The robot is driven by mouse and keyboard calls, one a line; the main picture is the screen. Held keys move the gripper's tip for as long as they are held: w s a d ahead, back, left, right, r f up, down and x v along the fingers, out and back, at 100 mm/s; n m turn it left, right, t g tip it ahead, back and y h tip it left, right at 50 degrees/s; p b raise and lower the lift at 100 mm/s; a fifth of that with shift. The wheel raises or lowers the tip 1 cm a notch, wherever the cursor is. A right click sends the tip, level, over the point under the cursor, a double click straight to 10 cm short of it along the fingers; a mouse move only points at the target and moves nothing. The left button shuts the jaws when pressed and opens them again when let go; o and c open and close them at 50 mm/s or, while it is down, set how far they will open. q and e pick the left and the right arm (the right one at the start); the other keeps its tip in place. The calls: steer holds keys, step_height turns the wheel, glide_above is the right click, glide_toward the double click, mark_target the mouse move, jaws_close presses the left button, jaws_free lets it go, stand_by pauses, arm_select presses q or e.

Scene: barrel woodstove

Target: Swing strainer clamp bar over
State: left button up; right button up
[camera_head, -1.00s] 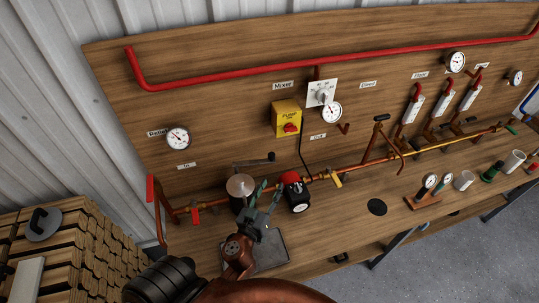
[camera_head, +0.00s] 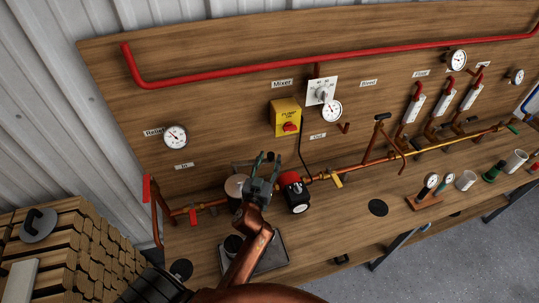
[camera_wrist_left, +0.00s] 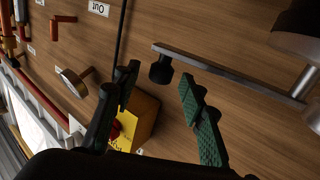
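The strainer pot (camera_head: 234,187) stands on the copper pipe line, left of the red-and-black pump, partly hidden by my left gripper. Its clamp bar (camera_head: 241,163) shows behind the gripper. In the left wrist view the grey clamp bar (camera_wrist_left: 228,74) runs from a post at right to a dark knob (camera_wrist_left: 160,69) at its free end. My left gripper (camera_head: 267,158) is open, its green-padded fingers pointing up toward the board. In the left wrist view the left gripper (camera_wrist_left: 160,76) has the knob appearing between its fingertips; whether it touches is unclear. My right gripper is out of view.
The red-and-black pump (camera_head: 294,190) is close to the gripper's right. A yellow switch box (camera_head: 285,116) with a red knob and black cable is above. A grey tray (camera_head: 271,254) lies in front on the bench. Firewood (camera_head: 75,250) is stacked at left.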

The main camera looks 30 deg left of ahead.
arm_select(q)
steer(key=shift+x, duration=1.4)
steer(key=shift+c, duration=0.4)
jaws_close()
steer(key=shift+a, duration=0.1)
